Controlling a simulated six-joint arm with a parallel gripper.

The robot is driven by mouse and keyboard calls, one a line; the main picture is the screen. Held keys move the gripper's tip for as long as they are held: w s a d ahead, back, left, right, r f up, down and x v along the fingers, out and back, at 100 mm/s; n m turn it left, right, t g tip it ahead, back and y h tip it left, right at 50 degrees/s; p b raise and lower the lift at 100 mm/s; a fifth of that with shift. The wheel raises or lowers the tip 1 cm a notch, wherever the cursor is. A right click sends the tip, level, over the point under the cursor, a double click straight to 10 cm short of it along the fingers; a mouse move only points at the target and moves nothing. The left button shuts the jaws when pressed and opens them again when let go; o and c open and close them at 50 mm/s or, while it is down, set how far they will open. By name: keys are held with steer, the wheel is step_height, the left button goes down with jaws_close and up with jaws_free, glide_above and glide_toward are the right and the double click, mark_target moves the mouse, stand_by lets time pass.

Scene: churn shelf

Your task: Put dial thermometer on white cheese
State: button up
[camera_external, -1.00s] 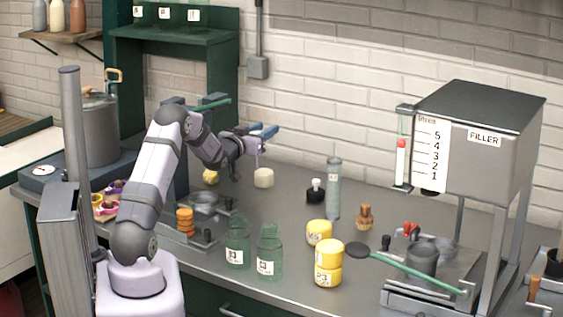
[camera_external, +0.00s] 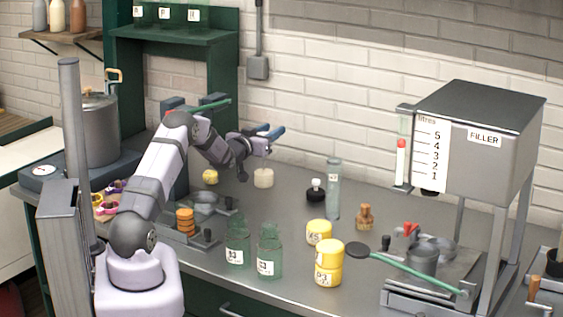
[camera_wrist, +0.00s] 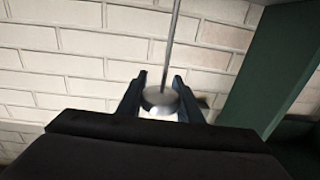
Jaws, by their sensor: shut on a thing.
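The dial thermometer (camera_wrist: 160,99) is between the fingers of my gripper (camera_wrist: 159,95) in the wrist view. Its round metal head sits between the fingertips, and its thin stem runs up the picture. In the external view my gripper (camera_external: 269,140) is above the counter; the thermometer is too small to make out clearly there. The white cheese (camera_external: 264,178), a short cream cylinder, stands on the counter just below my gripper in the picture. I cannot tell how far the gripper is from it in depth.
A yellow round piece (camera_external: 210,177) lies left of the cheese. A black bottle (camera_external: 316,192) and a tall clear cylinder (camera_external: 333,190) stand to the right. Green jars (camera_external: 269,252) and yellow jars (camera_external: 328,264) stand nearer the front. The brick wall is behind.

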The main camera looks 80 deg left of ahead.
steer(key=shift+f, duration=0.1)
steer(key=shift+f, duration=0.15)
steer(key=o, duration=1)
steer(key=shift+r, duration=0.3)
steer(key=shift+b+v, duration=1.65)
steer(key=shift+v, duration=4.35)
